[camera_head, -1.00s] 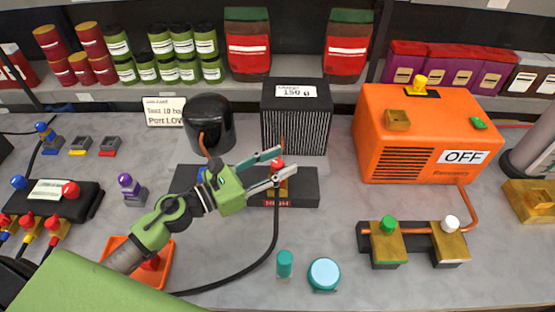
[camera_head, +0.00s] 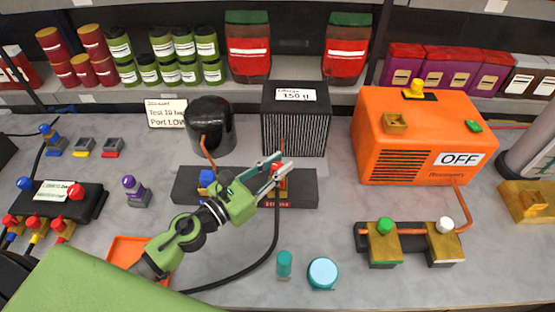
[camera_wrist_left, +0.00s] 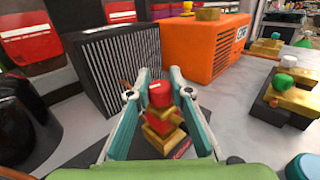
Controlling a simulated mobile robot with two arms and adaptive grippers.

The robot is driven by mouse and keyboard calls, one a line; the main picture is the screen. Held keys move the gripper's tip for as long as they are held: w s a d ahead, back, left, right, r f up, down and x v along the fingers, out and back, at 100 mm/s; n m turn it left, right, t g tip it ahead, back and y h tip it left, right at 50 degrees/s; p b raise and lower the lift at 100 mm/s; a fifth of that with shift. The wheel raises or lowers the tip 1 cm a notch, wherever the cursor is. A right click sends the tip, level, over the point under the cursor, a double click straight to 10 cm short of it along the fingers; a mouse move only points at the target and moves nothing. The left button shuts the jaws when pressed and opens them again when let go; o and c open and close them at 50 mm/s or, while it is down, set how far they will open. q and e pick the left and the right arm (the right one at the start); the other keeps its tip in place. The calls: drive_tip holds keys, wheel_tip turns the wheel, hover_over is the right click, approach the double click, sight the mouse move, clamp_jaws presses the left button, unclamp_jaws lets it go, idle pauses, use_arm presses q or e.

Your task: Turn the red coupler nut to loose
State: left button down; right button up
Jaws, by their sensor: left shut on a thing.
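The red coupler nut (camera_head: 277,168) sits on a brass fitting on the right end of the black manifold (camera_head: 300,188), above a label that is hard to read. In the left wrist view the red nut (camera_wrist_left: 159,94) is upright between the two fingers, on stacked brass-coloured blocks (camera_wrist_left: 160,130). My left gripper (camera_head: 279,163) reaches in from the left and is shut on the red nut. The fingers cover part of the nut in the head view. My right gripper is not in view.
A finned black box (camera_head: 295,125) and a black round tank (camera_head: 209,130) stand behind the manifold. The orange recovery unit (camera_head: 400,145), marked OFF, is to the right. A black hose (camera_head: 262,262) runs down from the red fitting.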

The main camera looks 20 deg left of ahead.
use_arm(q)
drive_tip(key=n+y+p, duration=0.1)
drive_tip(key=y, duration=0.1)
drive_tip(key=n+t+y, duration=0.1)
drive_tip(key=shift+r+n+t+y+p, duration=0.15)
drive_tip(key=shift+n+t+y+p, duration=0.15)
drive_tip(key=shift+n+y+p, duration=0.1)
drive_tip(key=shift+d+n+y, duration=0.1)
drive_tip(key=shift+n+y, duration=0.6)
drive_tip(key=shift+y, duration=0.3)
drive_tip(key=shift+n+t+y, duration=0.3)
drive_tip(key=shift+n+y, duration=0.5)
drive_tip(key=shift+y, duration=0.7)
drive_tip(key=c, duration=1.8)
unclamp_jaws()
